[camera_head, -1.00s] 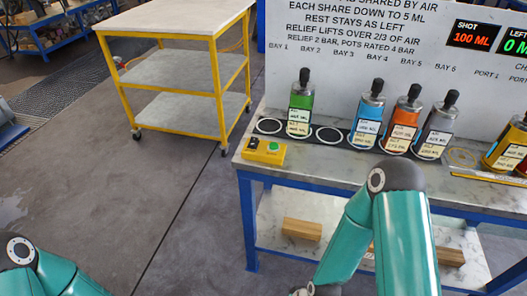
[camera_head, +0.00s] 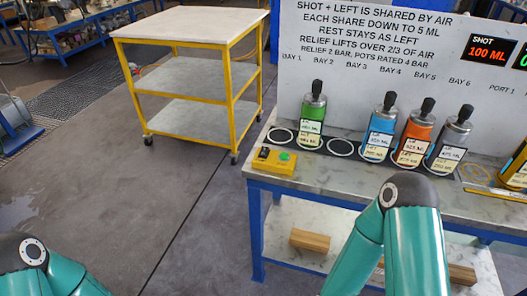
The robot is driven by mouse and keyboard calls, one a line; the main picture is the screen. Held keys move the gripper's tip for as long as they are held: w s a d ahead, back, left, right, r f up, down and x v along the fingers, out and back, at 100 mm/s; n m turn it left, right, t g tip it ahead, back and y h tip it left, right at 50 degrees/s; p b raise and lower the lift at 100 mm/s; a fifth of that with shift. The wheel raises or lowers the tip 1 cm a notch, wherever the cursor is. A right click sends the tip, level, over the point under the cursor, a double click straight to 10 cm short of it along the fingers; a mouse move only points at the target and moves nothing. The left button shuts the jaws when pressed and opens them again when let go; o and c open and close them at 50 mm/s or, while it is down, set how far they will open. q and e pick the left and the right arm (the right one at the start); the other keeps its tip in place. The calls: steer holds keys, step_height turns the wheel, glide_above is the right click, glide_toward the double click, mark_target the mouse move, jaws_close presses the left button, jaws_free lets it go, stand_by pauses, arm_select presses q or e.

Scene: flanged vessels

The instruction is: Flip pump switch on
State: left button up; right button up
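A yellow switch box (camera_head: 273,160) sits at the left front corner of the workbench. It has a green round button (camera_head: 284,156) on its right part and a small black part on its left, too small to make out. My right arm rises at the lower right in front of the bench, and its gripper is out of the picture. My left arm shows only at the lower left corner, and its gripper is out of the picture too. Nothing touches the switch box.
The marble-topped bench (camera_head: 350,184) carries a green vessel (camera_head: 311,112), a blue vessel (camera_head: 379,128), an orange vessel (camera_head: 415,134) and a grey vessel (camera_head: 449,140). A yellow vessel (camera_head: 515,168) stands at the right edge. A yellow-framed cart (camera_head: 190,25) stands behind left. Floor between is clear.

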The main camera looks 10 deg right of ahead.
jaws_close()
stand_by(1.2)
